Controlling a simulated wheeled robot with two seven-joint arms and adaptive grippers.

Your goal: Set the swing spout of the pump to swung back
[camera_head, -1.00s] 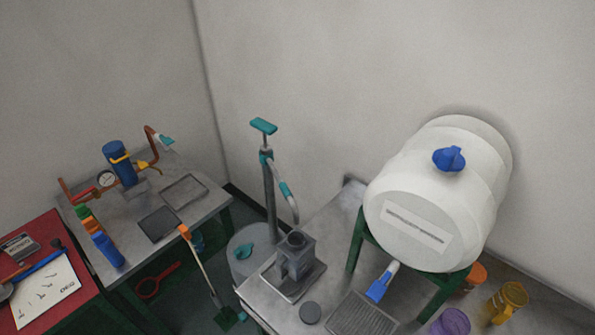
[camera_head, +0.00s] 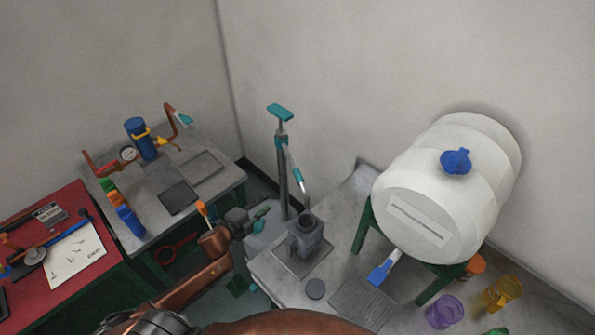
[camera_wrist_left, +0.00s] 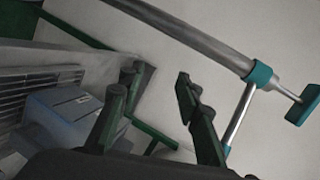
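The pump (camera_head: 282,180) is an upright grey tube with a teal handle (camera_head: 280,112) on top. Its swing spout (camera_head: 298,178) is a thin pale pipe with a teal sleeve; it slopes down to the right from a teal collar, its end over a grey open-topped container (camera_head: 306,235). My left gripper (camera_head: 262,217) is left of the pump tube, low and apart from it. In the wrist view its dark green fingers (camera_wrist_left: 158,85) are spread with nothing between them. There the pump tube (camera_wrist_left: 185,30) crosses above, and the spout (camera_wrist_left: 238,118) runs down behind the right finger. My right gripper is not in view.
A white barrel (camera_head: 440,190) on a green stand is right of the pump. The grey table (camera_head: 340,215) holds a dark round disc (camera_head: 315,289). A workbench (camera_head: 155,220) with a blue cylinder (camera_head: 140,138) and a red table (camera_head: 30,215) stand at left.

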